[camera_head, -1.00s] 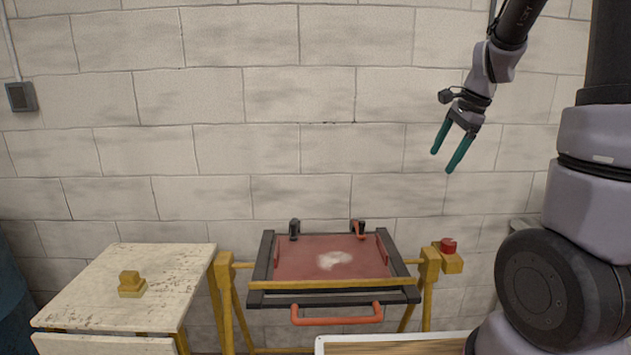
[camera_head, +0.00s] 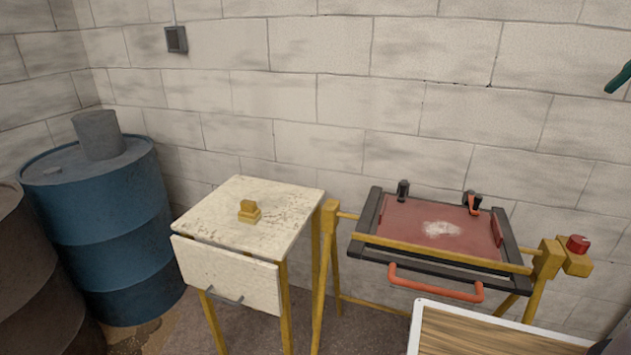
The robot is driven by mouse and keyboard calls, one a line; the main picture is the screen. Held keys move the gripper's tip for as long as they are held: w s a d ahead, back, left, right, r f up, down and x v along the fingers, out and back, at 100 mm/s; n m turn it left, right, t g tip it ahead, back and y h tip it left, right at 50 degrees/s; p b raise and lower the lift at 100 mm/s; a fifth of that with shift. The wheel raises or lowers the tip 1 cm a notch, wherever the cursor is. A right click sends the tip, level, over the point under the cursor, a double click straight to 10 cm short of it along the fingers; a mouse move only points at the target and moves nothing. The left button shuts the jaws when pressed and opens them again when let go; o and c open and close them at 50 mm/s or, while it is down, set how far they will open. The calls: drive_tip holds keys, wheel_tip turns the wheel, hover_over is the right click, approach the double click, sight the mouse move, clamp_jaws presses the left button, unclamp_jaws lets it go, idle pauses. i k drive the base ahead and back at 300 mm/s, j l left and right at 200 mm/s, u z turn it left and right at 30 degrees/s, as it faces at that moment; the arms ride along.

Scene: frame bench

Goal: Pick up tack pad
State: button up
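The tack pad looks to be the small yellow block with a raised knob (camera_head: 248,212), resting on the white-topped side table (camera_head: 285,195). It sits near the middle of that worn top, with nothing touching it. My gripper shows only as one teal fingertip (camera_head: 619,78) at the right edge of the picture, high up and far to the right of the pad. The rest of the gripper is out of the frame, so its opening cannot be told now.
A black frame with a red panel (camera_head: 400,222) and orange handle stands on yellow supports right of the table. A red knob (camera_head: 577,243) is at its right end. A white-rimmed wooden surface (camera_head: 415,335) is at lower right. A blue drum (camera_head: 105,235) stands left. Several feet of wall are bare.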

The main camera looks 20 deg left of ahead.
sight(248, 214)
drive_tip(key=u, duration=1.65)
